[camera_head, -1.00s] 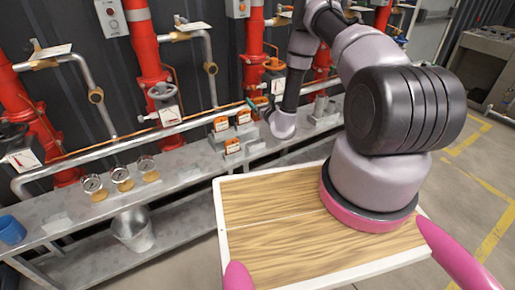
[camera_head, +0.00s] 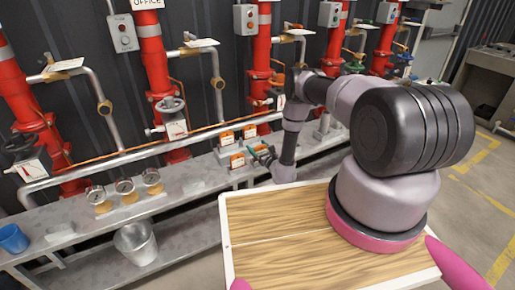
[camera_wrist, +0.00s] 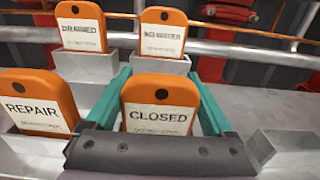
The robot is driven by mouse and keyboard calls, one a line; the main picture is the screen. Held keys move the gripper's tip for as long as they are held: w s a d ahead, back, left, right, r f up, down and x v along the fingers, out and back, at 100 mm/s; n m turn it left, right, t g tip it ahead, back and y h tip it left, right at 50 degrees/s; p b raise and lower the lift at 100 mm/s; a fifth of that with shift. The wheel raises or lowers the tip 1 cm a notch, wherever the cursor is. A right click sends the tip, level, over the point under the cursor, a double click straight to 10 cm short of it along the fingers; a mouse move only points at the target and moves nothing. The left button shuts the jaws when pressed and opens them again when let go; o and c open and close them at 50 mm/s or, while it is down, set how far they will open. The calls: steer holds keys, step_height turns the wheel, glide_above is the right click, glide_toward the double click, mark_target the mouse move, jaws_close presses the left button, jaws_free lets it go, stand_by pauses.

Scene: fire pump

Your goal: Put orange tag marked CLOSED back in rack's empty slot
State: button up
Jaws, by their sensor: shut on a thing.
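In the wrist view the orange tag marked CLOSED (camera_wrist: 158,105) stands upright between the teal fingers of my gripper (camera_wrist: 163,95). My gripper is shut on it. The tag's lower end is hidden behind the dark gripper body. The rack (camera_wrist: 107,68) of grey holders bears orange tags marked DRAINED (camera_wrist: 82,28) and NO WATER (camera_wrist: 162,32) in the back row and REPAIR (camera_wrist: 38,103) at front left. A grey block (camera_wrist: 285,145) without a tag shows at right. I cannot tell whether the CLOSED tag sits in a slot. In the head view my gripper (camera_head: 264,153) is at the bench, right of the tags.
Red pipes (camera_head: 153,60) and a long horizontal pipe (camera_head: 110,162) run behind the bench. Several gauges (camera_head: 125,188), a metal bucket (camera_head: 137,243) and a blue cup (camera_head: 12,238) are to the left. The bench between gauges and rack is mostly clear.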

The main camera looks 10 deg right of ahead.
steer(key=shift+f, duration=0.15)
steer(key=o, duration=1.1)
steer(key=shift+o, duration=0.2)
